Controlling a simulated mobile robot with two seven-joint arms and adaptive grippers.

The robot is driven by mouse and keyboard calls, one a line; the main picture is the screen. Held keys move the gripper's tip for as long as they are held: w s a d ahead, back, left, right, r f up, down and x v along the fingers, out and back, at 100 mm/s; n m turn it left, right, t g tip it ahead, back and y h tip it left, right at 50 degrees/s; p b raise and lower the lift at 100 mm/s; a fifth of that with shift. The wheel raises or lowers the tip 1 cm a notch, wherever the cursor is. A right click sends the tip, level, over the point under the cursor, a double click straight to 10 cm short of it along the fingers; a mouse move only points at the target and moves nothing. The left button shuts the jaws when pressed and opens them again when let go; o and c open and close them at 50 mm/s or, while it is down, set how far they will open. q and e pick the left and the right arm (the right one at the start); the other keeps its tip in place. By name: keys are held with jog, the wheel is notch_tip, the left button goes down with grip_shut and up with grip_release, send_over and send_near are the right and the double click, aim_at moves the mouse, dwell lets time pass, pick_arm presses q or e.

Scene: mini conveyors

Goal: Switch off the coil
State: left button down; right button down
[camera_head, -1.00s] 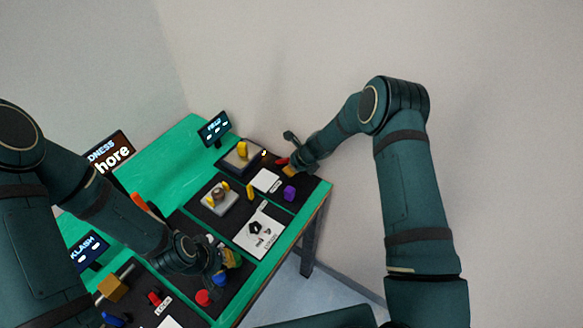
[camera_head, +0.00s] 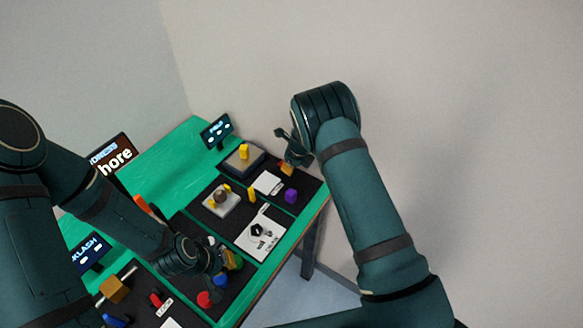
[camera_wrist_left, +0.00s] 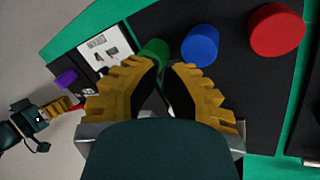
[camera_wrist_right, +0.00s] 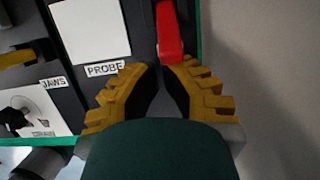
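No part in view bears a readable coil label. A red switch-like bar (camera_wrist_right: 169,32) lies just beyond my right gripper's fingertips (camera_wrist_right: 166,66) in the right wrist view. That gripper is over the table's far right end in the head view (camera_head: 287,169); its tips look slightly apart with nothing clearly held. My left gripper (camera_wrist_left: 165,68) has its tips apart, close to a green cylinder (camera_wrist_left: 156,50). A blue cylinder (camera_wrist_left: 200,45) and a red cylinder (camera_wrist_left: 275,30) stand beside it. In the head view my left gripper (camera_head: 229,262) is low over the near dark mat.
The green table (camera_head: 167,172) carries several dark mats. A white plate (camera_wrist_right: 90,30) labelled PROBE lies left of the red bar. A purple block (camera_head: 291,196), a grey fixture (camera_head: 220,200) and a small screen (camera_head: 216,130) stand around. A wall rises beyond the right edge.

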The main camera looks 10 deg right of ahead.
pick_arm(q)
jog(key=shift+d+r, duration=0.1)
pick_arm(e)
jog(key=shift+w+a+r, duration=0.2)
jog(key=shift+w+r, duration=0.15)
jog(key=shift+r, duration=0.1)
jog(key=shift+w+a+r, duration=0.5)
jog(key=shift+a+r, duration=0.1)
pick_arm(q)
jog(key=shift+r+p, duration=0.45)
jog(key=shift+p, duration=0.1)
pick_arm(e)
jog(key=shift+r, duration=0.8)
